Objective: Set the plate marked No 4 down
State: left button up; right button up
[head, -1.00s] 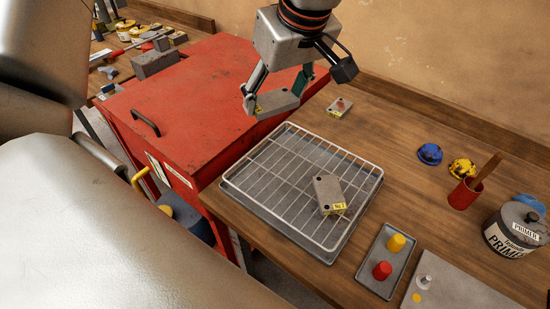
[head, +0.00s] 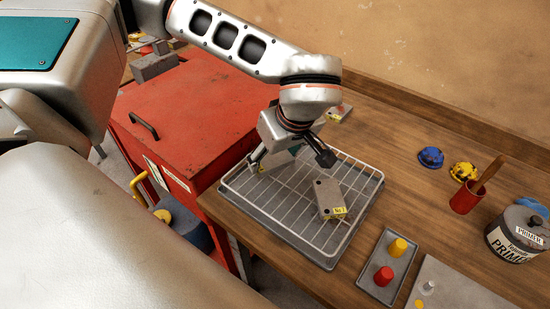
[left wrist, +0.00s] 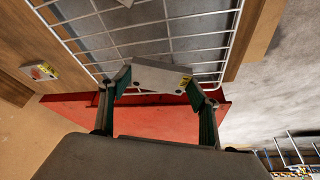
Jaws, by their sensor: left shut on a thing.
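My left gripper (head: 276,153) is shut on a grey plate (left wrist: 158,76) with a yellow label. It holds the plate at the back left part of the wire rack (head: 262,212). The label is too small to read, and my gripper partly hides the plate in the head view. I cannot tell whether the plate touches the wires. Another grey plate (head: 327,194) with a yellow number label lies on the rack, right of the held one. In the left wrist view the rack's wires (left wrist: 215,42) run just beyond the held plate. My right gripper is not in view.
The red cabinet (head: 190,110) stands left of the rack. A small plate with a red part (head: 342,112) lies behind it. A tray with yellow and red caps (head: 374,283), a red cup (head: 465,197) and a primer tin (head: 515,235) stand to the right.

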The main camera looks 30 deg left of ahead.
pick_arm(q)
jog(key=shift+f, duration=0.5)
jog(key=shift+f, duration=0.1)
jog(key=o, duration=1.7)
jog(key=v, duration=1.2)
